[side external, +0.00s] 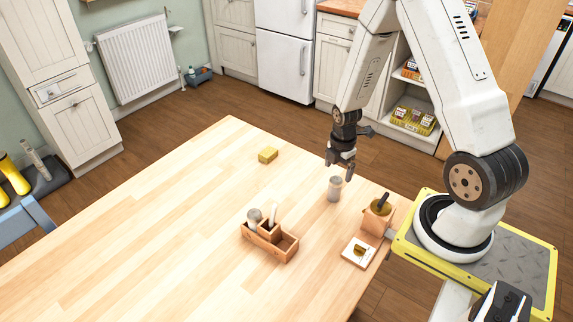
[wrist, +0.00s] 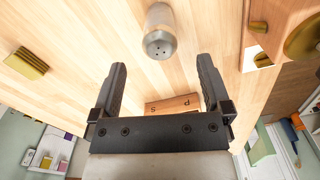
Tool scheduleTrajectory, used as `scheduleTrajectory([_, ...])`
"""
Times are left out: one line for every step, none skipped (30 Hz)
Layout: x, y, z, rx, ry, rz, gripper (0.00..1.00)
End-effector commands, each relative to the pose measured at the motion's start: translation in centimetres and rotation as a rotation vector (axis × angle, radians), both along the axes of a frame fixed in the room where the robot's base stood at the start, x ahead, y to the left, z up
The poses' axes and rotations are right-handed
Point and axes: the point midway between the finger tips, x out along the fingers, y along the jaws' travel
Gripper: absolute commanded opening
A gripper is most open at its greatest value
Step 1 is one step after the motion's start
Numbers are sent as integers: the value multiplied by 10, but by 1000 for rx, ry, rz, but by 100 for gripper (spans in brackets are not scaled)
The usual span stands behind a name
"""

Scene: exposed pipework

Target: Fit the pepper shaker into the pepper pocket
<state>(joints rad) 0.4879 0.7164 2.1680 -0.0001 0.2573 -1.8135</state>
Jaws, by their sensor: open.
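A grey metal shaker with a holed cap, the one standing alone, is upright on the table in the side view (side external: 334,189). In the wrist view the shaker (wrist: 160,38) appears beyond my fingertips, roughly centred between them. My gripper (side external: 341,167) is open and empty, pointing down just above the shaker; its two fingers also show in the wrist view (wrist: 161,62). A wooden caddy (side external: 283,252) stands to the left of the shaker. It holds another grey shaker (side external: 254,216) and a pale upright item (side external: 273,213); its front-right compartment looks empty.
The table's left is clear.

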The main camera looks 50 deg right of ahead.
Motion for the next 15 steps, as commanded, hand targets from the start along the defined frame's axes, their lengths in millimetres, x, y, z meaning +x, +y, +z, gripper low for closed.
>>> scheduleTrajectory([0,0,-4,0,2,0,99])
scheduleTrajectory([0,0,-6,0,1,0,99])
scheduleTrajectory([0,0,-7,0,1,0,99])
scheduleTrajectory([0,0,-8,0,1,0,99])
scheduleTrajectory([0,0,-9,0,1,0,99])
scheduleTrajectory([0,0,-10,0,1,-1,99])
scheduleTrajectory([0,0,-10,0,0,-1,99])
scheduleTrajectory([0,0,-10,0,0,-1,99])
scheduleTrajectory([0,0,-10,0,0,-1,99])
scheduleTrajectory([0,0,-10,0,0,-1,99])
scheduleTrajectory([0,0,-10,0,0,-1,99])
scheduleTrajectory([0,0,-11,0,0,-1,99])
scheduleTrajectory([0,0,-11,0,1,-1,99])
scheduleTrajectory([0,0,-12,0,1,-1,99])
scheduleTrajectory([0,0,-14,0,1,-1,99])
